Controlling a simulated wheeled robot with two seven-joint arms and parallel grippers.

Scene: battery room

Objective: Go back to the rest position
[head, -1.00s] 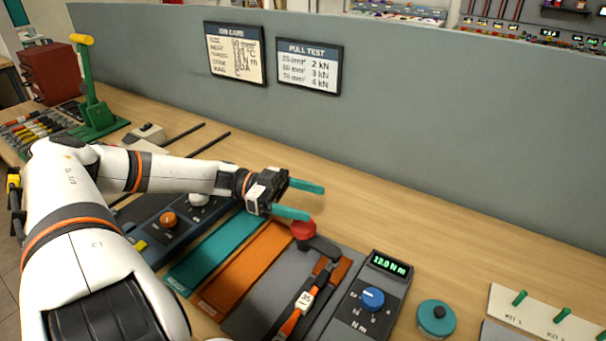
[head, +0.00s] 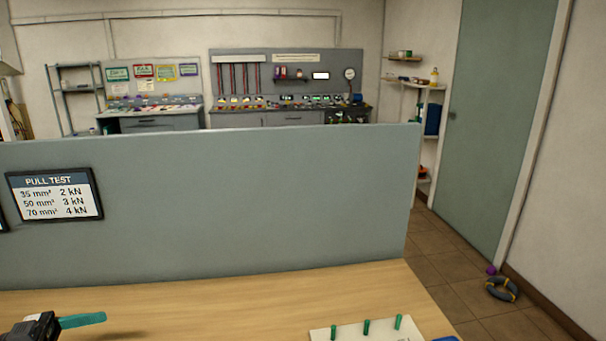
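Part of my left gripper (head: 92,332) shows at the lower left corner of the head view, above the wooden bench (head: 220,305). One teal finger points right, with bare wood visible just below it, so the fingers stand apart. The other finger is cut off by the bottom edge. I see nothing held at the visible finger. The rest of the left arm is out of view. My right gripper is not in view.
A grey partition (head: 250,210) with a pull test sign (head: 55,194) stands behind the bench. A white board (head: 350,334) with green pegs sits at the front edge.

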